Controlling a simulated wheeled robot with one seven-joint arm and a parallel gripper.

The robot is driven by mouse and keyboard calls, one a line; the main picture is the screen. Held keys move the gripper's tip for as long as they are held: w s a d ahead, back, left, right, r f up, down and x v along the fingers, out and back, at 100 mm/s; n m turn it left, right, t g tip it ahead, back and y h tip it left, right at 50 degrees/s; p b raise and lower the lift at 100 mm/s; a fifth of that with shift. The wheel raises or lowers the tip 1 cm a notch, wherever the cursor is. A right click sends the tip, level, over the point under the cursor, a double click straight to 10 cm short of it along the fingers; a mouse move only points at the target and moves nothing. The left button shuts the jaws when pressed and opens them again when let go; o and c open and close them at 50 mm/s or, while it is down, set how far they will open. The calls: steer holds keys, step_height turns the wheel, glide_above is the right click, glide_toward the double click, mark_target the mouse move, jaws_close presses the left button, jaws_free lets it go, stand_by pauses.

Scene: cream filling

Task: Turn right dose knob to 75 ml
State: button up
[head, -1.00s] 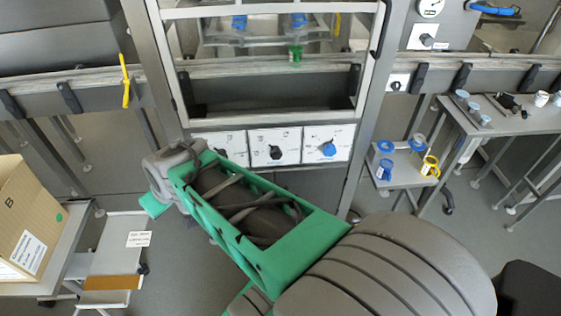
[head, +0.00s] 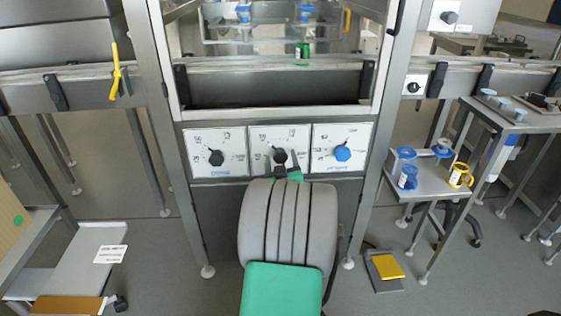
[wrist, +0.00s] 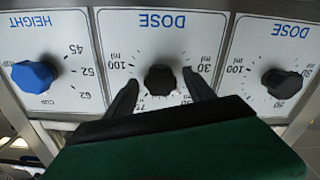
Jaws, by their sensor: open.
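Two black dose knobs and a blue height knob sit on white dial plates on the machine front. The right dose knob is the middle one in the head view (head: 280,157) and in the wrist view (wrist: 160,80). My gripper (wrist: 161,84) is open, with one dark finger on each side of this knob; I cannot tell whether they touch it. Its dial shows 100 and 30 ml; the lower marks, near 75, are partly hidden by my gripper. The knob's exact setting is unclear. The other dose knob (wrist: 282,83) is at the right in the wrist view.
The blue height knob (head: 343,153) is close on the right in the head view. A grey cart (head: 75,258) stands at the lower left.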

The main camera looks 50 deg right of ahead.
steer(key=shift+w+d, duration=0.35)
steer(key=shift+d, duration=0.05)
jaws_close()
stand_by(0.4)
